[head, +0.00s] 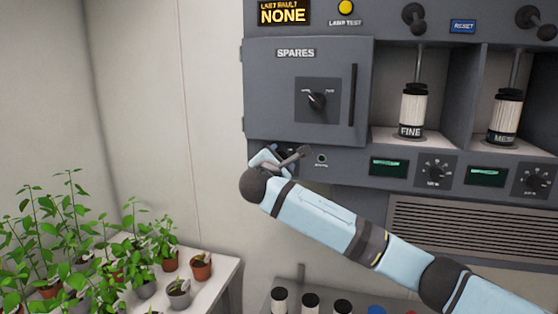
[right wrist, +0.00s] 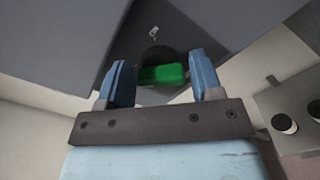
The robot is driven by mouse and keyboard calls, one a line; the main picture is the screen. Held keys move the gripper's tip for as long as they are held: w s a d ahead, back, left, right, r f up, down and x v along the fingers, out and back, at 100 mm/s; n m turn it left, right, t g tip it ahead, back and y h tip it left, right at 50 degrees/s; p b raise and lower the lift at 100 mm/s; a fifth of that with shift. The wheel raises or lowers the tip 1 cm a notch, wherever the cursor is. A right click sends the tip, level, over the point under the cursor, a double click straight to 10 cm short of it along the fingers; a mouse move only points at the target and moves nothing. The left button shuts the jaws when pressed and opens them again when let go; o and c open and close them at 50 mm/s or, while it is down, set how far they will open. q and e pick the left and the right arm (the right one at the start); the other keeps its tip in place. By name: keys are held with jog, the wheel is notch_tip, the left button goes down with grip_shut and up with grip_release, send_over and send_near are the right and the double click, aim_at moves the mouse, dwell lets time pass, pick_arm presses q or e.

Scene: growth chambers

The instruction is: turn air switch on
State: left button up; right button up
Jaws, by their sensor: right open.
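The air switch appears to be the green rocker (right wrist: 163,76) on a round dark mount in the dark grey panel, in the right wrist view. A small white label (right wrist: 153,33) sits on the panel beyond it, too small to read. My right gripper (right wrist: 161,80) is open, with one blue finger to each side of the green rocker. I cannot tell whether a finger touches it. In the head view my right gripper (head: 279,159) is at the panel's lower left, below the spares door, and the rocker is hidden there. My left gripper is not in view.
The spares door (head: 270,80) with its knob (head: 316,98) is just above my gripper. Dials (head: 435,171) and green displays (head: 388,168) lie to the right. Potted plants stand on a white table (head: 215,270) at the lower left. Canisters (head: 310,301) stand below my right arm.

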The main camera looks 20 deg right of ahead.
jog(key=c, duration=0.6)
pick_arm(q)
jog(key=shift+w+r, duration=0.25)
pick_arm(e)
jog(key=shift+c, duration=0.2)
